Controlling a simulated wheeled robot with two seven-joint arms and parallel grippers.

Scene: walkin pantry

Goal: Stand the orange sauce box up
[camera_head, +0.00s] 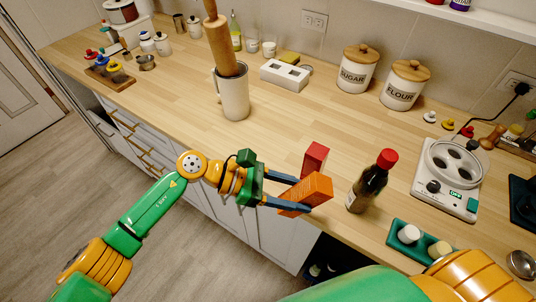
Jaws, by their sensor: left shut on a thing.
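The orange sauce box (312,188) is at the front edge of the wooden counter, just left of a dark bottle with a red cap (370,182). My left gripper (302,195) reaches in from the left and is shut on the box, with one blue finger on its far side and one on its near side. The box looks tilted, its long side slanting up to the right. Whether its underside touches the counter I cannot tell. A red box (315,158) stands right behind it. My right arm shows at the bottom right, but its gripper is out of view.
A white mug (233,92) with a rolling pin stands behind the gripper. Sugar (357,70) and flour (404,86) jars stand at the back. A white appliance (449,178) and green tray (411,247) are at right.

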